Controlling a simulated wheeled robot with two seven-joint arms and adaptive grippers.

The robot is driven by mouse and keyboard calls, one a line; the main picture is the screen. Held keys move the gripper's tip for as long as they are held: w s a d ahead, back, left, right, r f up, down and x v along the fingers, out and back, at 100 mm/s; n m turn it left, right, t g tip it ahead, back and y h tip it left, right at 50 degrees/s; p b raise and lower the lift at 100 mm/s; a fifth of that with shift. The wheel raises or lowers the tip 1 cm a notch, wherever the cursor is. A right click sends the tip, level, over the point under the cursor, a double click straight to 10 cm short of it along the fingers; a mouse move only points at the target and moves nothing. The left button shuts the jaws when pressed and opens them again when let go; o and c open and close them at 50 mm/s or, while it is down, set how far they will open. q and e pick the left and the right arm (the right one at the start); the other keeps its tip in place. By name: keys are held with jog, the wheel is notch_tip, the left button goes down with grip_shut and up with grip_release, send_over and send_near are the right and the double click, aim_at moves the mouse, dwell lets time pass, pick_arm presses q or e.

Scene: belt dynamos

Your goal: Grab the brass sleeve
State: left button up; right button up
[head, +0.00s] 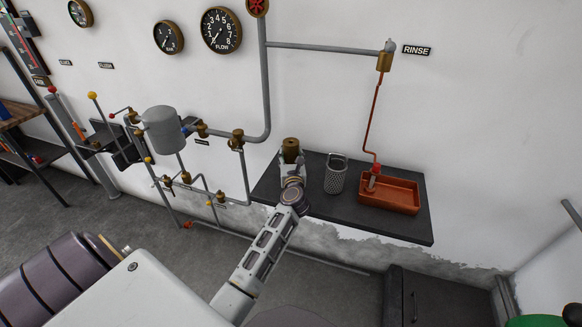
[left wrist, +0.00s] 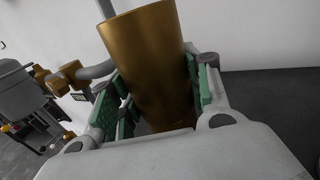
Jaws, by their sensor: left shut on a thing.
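The brass sleeve (head: 291,144) is a gold-brown cylinder at the left end of the dark shelf, seen in the head view. My left gripper (head: 290,159) is shut on it. In the left wrist view the brass sleeve (left wrist: 146,55) stands slightly tilted between the green-padded fingers of my left gripper (left wrist: 155,95). Its lower end is partly hidden behind the gripper body. I cannot tell whether the sleeve touches the shelf. My right gripper is not in view.
The dark shelf (head: 318,204) also holds a perforated metal cup (head: 336,175) and an orange-red tray (head: 402,194) to the right. Pipes with brass fittings (head: 237,138) and a grey tank (head: 163,130) are to the left. Gauges (head: 221,30) hang above.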

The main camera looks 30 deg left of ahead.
pick_arm(q)
jog(key=shift+r, duration=0.65)
notch_tip(320, 180, up, 9)
jog(key=p, duration=0.2)
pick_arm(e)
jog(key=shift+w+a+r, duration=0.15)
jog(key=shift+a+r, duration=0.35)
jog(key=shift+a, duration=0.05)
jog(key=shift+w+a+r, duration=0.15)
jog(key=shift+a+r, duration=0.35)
